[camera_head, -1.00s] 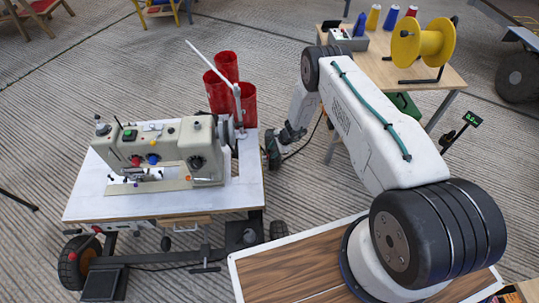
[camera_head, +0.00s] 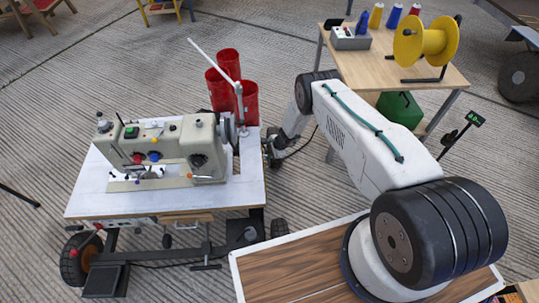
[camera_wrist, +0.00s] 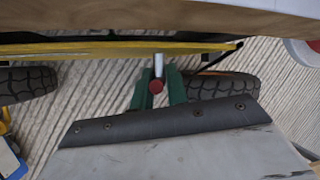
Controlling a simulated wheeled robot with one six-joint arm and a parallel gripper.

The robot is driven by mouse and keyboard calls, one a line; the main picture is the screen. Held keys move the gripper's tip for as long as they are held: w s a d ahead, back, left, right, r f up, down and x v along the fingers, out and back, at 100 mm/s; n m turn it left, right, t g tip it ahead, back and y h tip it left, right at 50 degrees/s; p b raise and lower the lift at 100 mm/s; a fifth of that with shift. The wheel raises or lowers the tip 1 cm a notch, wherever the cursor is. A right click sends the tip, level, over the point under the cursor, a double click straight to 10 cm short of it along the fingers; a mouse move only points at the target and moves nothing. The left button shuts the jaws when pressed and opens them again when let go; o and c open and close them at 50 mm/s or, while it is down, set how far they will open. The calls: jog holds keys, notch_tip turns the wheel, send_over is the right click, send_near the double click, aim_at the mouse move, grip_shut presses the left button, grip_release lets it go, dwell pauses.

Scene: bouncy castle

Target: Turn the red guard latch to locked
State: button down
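In the wrist view a short silver rod with a round red end (camera_wrist: 156,87) points toward me from below a yellow bar; it looks like the red guard latch. My gripper (camera_wrist: 159,72) has two green fingers, one on each side of this rod. The fingers are apart, with a gap at least on the right; I cannot tell if the left one touches. In the head view my gripper (camera_head: 270,152) is at the right edge of the sewing machine table (camera_head: 240,194), partly hidden. The latch cannot be made out there. The sewing machine (camera_head: 165,145) stands on the table.
Red cylinders (camera_head: 222,92) stand at the table's back right corner. A wooden worktable (camera_head: 380,66) with a yellow spool (camera_head: 425,42) is behind my arm. Ribbed floor lies open between the tables.

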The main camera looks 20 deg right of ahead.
jog(key=shift+s+a+n+t, duration=0.2)
jog(key=shift+n+t, duration=0.1)
jog(key=shift+t, duration=0.6)
jog(key=shift+s+f+n+t, duration=0.15)
jog(key=shift+n+t, duration=0.15)
jog(key=shift+t, duration=0.8)
jog(key=shift+h, duration=0.3)
jog(key=c, duration=1.4)
grip_release()
jog(key=shift+d, duration=0.15)
